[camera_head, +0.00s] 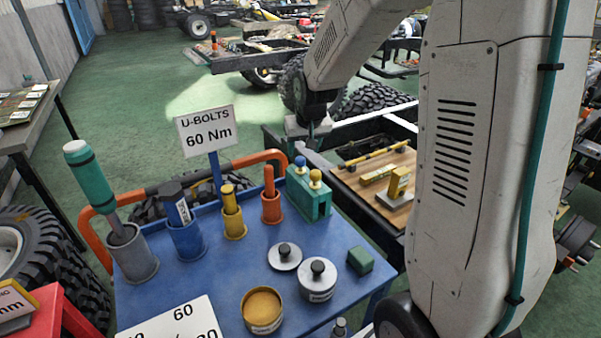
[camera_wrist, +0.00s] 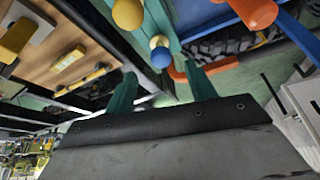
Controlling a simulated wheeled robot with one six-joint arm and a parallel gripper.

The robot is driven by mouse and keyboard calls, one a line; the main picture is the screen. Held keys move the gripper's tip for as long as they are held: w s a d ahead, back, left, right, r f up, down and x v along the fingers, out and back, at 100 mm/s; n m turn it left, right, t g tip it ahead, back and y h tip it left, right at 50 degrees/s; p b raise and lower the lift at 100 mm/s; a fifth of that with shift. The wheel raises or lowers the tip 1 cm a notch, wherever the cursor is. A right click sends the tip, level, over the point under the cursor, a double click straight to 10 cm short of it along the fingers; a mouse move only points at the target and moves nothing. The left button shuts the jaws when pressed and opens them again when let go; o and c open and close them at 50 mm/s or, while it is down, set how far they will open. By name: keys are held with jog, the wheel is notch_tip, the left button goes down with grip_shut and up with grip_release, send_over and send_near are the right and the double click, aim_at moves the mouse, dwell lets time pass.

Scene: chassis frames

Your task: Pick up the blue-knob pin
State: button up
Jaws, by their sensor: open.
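The blue-knob pin (camera_head: 300,161) stands in the teal block (camera_head: 309,198) at the back right of the blue cart. Its round blue knob also shows in the wrist view (camera_wrist: 161,56), with the pin's lower part hidden. A yellow-knob pin (camera_head: 315,177) stands in the same block, nearer the head camera. My gripper (camera_wrist: 162,72) is open and empty, its two teal fingers apart. In the wrist view the blue knob lies between the fingertips, slightly beyond them. In the head view my gripper is small, just above and behind the blue knob. Whether a finger touches it cannot be told.
An orange-handled tool (camera_head: 269,182) in its cup stands left of the block, with yellow, blue and teal ones further left. Round metal pots (camera_head: 318,281) and a small green block (camera_head: 360,261) are in front. A wooden board (camera_head: 345,180) lies to the right.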

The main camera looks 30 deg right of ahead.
aim_at(300, 157)
jog(key=x, duration=0.4)
jog(key=w+x, duration=0.1)
jog(key=x, duration=0.3)
jog(key=shift+d, duration=0.1)
jog(key=c, duration=1)
